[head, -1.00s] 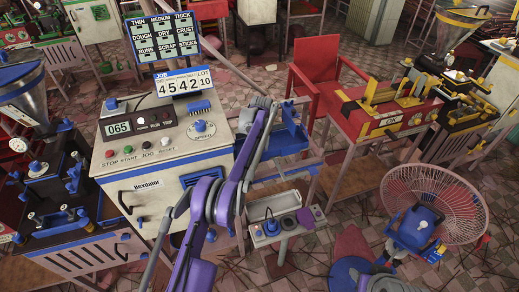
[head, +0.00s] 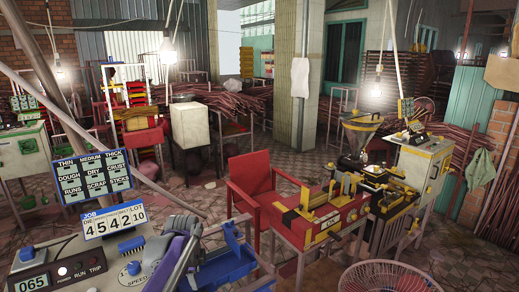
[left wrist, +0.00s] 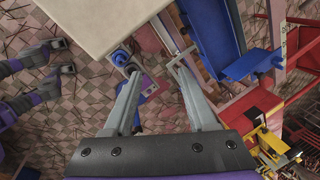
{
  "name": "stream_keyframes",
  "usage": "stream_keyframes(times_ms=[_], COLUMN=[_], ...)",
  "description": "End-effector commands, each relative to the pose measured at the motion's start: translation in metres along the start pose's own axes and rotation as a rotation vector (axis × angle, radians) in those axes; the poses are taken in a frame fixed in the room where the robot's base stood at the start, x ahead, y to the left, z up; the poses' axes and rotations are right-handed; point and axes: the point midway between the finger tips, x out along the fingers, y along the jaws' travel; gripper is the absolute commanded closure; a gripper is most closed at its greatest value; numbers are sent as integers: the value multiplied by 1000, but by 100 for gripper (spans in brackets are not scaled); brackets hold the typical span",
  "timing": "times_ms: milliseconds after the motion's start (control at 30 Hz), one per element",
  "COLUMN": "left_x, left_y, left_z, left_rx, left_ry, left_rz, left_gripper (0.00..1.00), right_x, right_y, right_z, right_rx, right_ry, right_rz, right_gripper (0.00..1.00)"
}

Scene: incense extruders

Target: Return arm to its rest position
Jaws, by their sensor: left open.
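My left arm, purple and grey, rises from the bottom of the head view beside the control cabinet. My left gripper (head: 186,226) is at its upper end, near the blue trough (head: 232,262), small and partly hidden by the arm. In the left wrist view my left gripper (left wrist: 158,72) has its two grey fingers spread, with nothing between them. Below the fingers are the tiled floor and a small pedal box (left wrist: 143,84). The pale cabinet top (left wrist: 98,18) and the blue trough (left wrist: 212,38) lie just beyond the fingertips.
The cabinet bears a job sign (head: 114,221) and a dark label board (head: 92,176). A red chair (head: 252,180) and a red-yellow machine (head: 322,212) stand to the right. Open tiled floor lies behind the chair.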

Motion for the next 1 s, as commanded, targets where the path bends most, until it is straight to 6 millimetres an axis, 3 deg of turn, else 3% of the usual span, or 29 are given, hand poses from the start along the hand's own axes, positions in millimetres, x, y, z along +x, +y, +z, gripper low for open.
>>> stream_keyframes(times_ms=[100,300,467,700,833,1000], left_x=[-29,-58,-64,-49,-38,-33], left_y=[44,121,190,282,310,322], left_z=[1,4,6,10,12,12], left_rx=[-217,-590,-886,-1284,-1417,-1484], left_ry=[12,49,93,173,205,222], left_rz=[-36,-89,-123,-154,-160,-161], left_gripper=[43,43,43,43,43,43], right_x=[0,0,0,0,0,0], right_y=[0,0,0,0,0,0], right_z=[0,0,0,0,0,0], right_rx=[0,0,0,0,0,0], right_ry=[0,0,0,0,0,0], right_rz=[0,0,0,0,0,0], right_gripper=[50,50,50,50,50,50])
